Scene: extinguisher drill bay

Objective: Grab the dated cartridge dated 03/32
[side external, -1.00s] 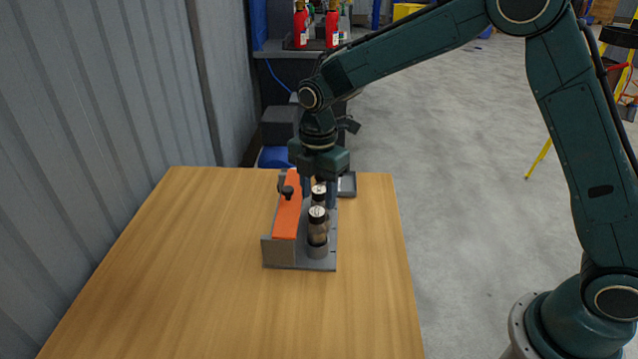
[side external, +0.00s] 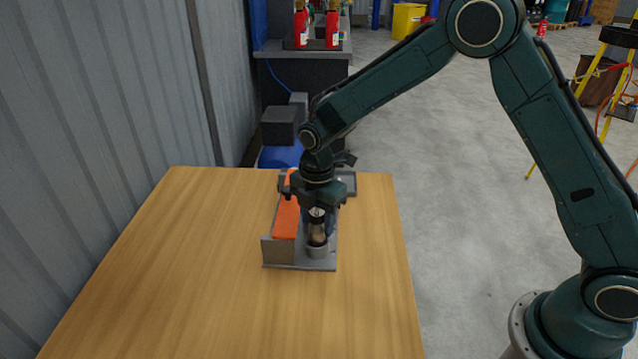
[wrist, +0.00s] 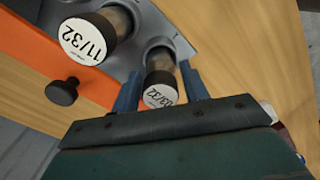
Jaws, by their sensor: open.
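The cartridge dated 03/32 (wrist: 161,78) stands upright in a grey rack (wrist: 160,22), with a dark cap and a pale label. My gripper (wrist: 161,70) is open, with one blue finger on each side of this cartridge; I cannot tell whether they touch it. A second cartridge, dated 11/32 (wrist: 88,38), stands beside it in the wrist view, outside the fingers. In the side view my gripper (side external: 320,212) is low over the rack and hides the rear cartridge. A front cartridge (side external: 318,231) shows there, its date unreadable.
An orange panel (side external: 286,219) with a black knob (wrist: 62,91) runs along the rack's left side. A grey tray (side external: 346,180) sits behind the rack. The wooden table (side external: 180,285) is clear to the left and in front.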

